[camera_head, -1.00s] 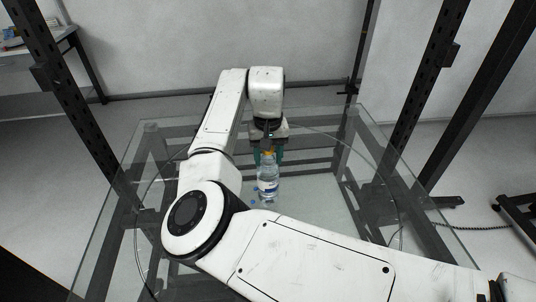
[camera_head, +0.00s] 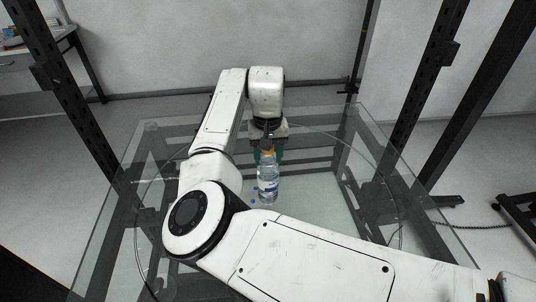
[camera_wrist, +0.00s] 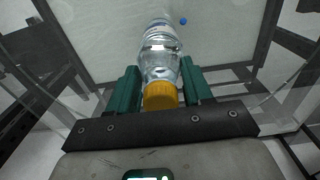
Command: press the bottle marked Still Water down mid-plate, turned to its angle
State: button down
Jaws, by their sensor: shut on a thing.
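A clear water bottle (camera_head: 267,181) with an orange cap and a blue-white label stands upright, or nearly so, over the glass plate (camera_head: 330,215). My gripper (camera_head: 267,153) is shut on it near the top, with a green finger on each side. In the wrist view the bottle (camera_wrist: 160,55) points away from the camera, its orange cap nearest, between the green fingers (camera_wrist: 158,88). The label's words are too small to read. I cannot tell whether the bottle's base touches the glass.
Small blue dots (camera_head: 254,189) mark the glass beside the bottle; one also shows in the wrist view (camera_wrist: 183,21). Dark frame posts (camera_head: 428,95) rise on both sides. The glass around the bottle is otherwise clear.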

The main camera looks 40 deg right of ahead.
jog(key=shift+c, duration=1.9)
grip_release()
jog(key=shift+f, duration=0.1)
notch_tip(320, 180, up, 11)
jog(key=shift+f+b, duration=0.1)
jog(key=shift+b, duration=0.8)
